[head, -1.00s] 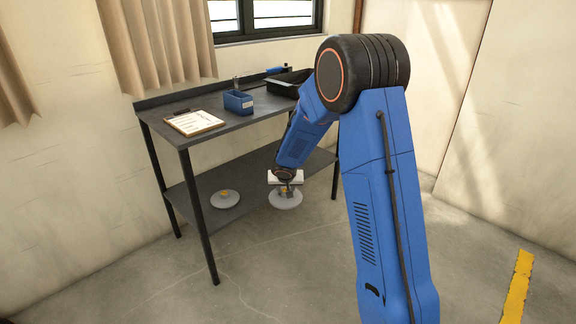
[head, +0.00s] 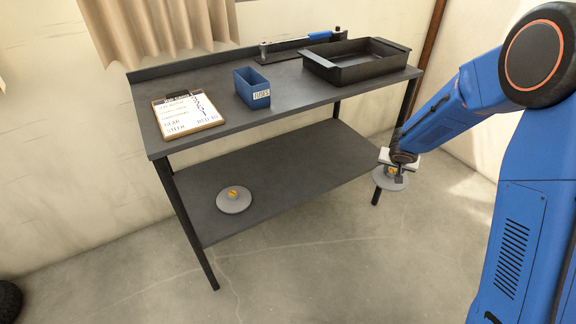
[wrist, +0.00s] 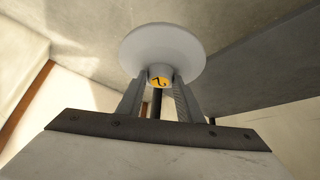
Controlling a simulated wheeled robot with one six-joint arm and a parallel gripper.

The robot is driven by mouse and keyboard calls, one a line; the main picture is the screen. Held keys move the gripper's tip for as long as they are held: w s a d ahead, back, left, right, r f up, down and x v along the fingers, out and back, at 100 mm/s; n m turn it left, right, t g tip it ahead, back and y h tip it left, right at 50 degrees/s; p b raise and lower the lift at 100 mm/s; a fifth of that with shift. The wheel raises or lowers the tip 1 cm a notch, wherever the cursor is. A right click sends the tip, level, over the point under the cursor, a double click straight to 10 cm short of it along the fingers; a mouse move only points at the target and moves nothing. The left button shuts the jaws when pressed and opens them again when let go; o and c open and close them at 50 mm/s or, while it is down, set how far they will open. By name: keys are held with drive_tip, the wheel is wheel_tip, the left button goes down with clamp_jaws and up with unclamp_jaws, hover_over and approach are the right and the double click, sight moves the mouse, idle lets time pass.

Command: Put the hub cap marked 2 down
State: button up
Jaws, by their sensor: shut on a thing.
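My gripper (head: 399,172) is shut on a grey round hub cap (head: 382,183) at the right, off the right end of the bench's lower shelf. In the wrist view the hub cap (wrist: 150,42) shows as a pale disc. Its central boss, with a yellow mark, sits between my two fingers (wrist: 160,92). The dark figure on the mark looks like a turned 2. A second grey hub cap with a yellow centre (head: 233,204) lies flat on the lower shelf, toward its left end. Its figure is too small to read.
The dark bench has a top (head: 215,112) and a lower shelf (head: 290,172) with bare room right of the second hub cap. A clipboard (head: 187,115), blue bin (head: 252,90), black tray (head: 355,62) and blue-handled tool (head: 320,35) are on top. Bench legs stand near my gripper.

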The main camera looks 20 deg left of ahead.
drive_tip(key=s+a+f+n+y, duration=0.1)
drive_tip(key=s+a+f+n, duration=0.1)
drive_tip(key=s+a, duration=0.8)
drive_tip(key=s+a+f+n+y, duration=0.15)
drive_tip(key=s+a, duration=0.45)
drive_tip(key=a, duration=0.9)
drive_tip(key=s+a+f+n+y, duration=0.1)
drive_tip(key=s+a+f+n, duration=0.15)
drive_tip(key=s+a, duration=0.7)
hover_over(277, 184)
drive_tip(key=shift+s+g, duration=0.15)
drive_tip(key=shift+g, duration=0.15)
drive_tip(key=shift+f, duration=1.7)
drive_tip(key=shift+f, duration=0.1)
drive_tip(key=o, duration=1.1)
drive_tip(key=shift+o, duration=0.2)
